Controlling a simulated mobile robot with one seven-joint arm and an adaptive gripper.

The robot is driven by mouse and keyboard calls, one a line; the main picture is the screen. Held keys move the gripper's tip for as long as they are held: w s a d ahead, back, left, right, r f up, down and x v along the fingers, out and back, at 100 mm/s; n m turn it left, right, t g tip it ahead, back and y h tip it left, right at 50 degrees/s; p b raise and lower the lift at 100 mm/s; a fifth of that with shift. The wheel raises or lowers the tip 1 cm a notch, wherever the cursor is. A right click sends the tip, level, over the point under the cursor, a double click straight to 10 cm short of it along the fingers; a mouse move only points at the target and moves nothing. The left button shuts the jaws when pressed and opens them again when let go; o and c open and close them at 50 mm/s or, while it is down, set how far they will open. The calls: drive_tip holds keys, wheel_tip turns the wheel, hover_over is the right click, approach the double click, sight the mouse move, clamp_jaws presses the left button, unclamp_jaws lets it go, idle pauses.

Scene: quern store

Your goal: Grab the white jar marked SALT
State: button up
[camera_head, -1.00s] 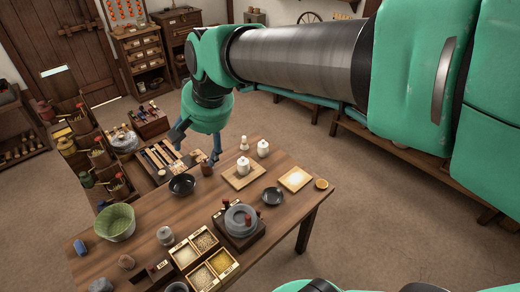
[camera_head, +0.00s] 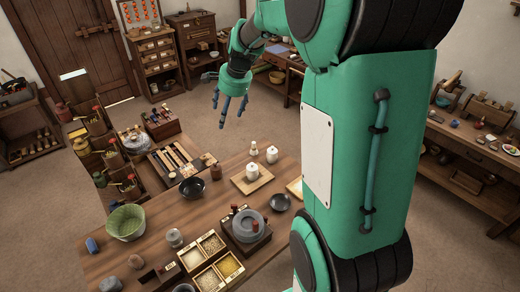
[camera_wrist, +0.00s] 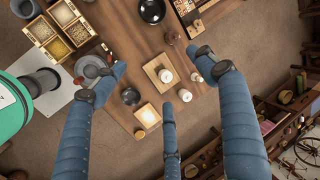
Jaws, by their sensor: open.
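Two small white lidded jars stand near the far edge of the wooden table. One jar (camera_head: 252,172) is on a light wooden board (camera_head: 239,183); the other jar (camera_head: 272,154) is just behind it to the right, off the board. No marking is legible on either, so I cannot tell which is SALT. My gripper (camera_head: 230,108) is open and empty, above and beyond the table, apart from both jars. In the wrist view its blue fingers spread around the board jar (camera_wrist: 165,75) and the second jar (camera_wrist: 185,96), which lie well below.
A pale bottle (camera_head: 253,149) stands beside the jars. A dark bowl (camera_head: 192,188), a small dark dish (camera_head: 280,202), a stone quern (camera_head: 246,224), grain boxes (camera_head: 211,244) and a green bowl (camera_head: 126,222) crowd the table. My arm hides its right side.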

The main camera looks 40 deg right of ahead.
drive_tip(key=w+d+f+m+p, duration=0.1)
drive_tip(key=w+d+f+m, duration=0.45)
drive_tip(key=d, duration=0.55)
drive_tip(key=m+y+p, duration=0.1)
drive_tip(key=m+p, duration=0.2)
drive_tip(key=m, duration=0.7)
approach(274, 149)
drive_tip(key=shift+s+d+r, duration=0.25)
drive_tip(key=shift+s+r, duration=0.05)
drive_tip(key=shift+r, duration=0.15)
drive_tip(key=shift+x, duration=4.3)
drive_tip(key=shift+w, duration=0.15)
drive_tip(key=shift+x, duration=2.55)
drive_tip(key=shift+a, duration=0.1)
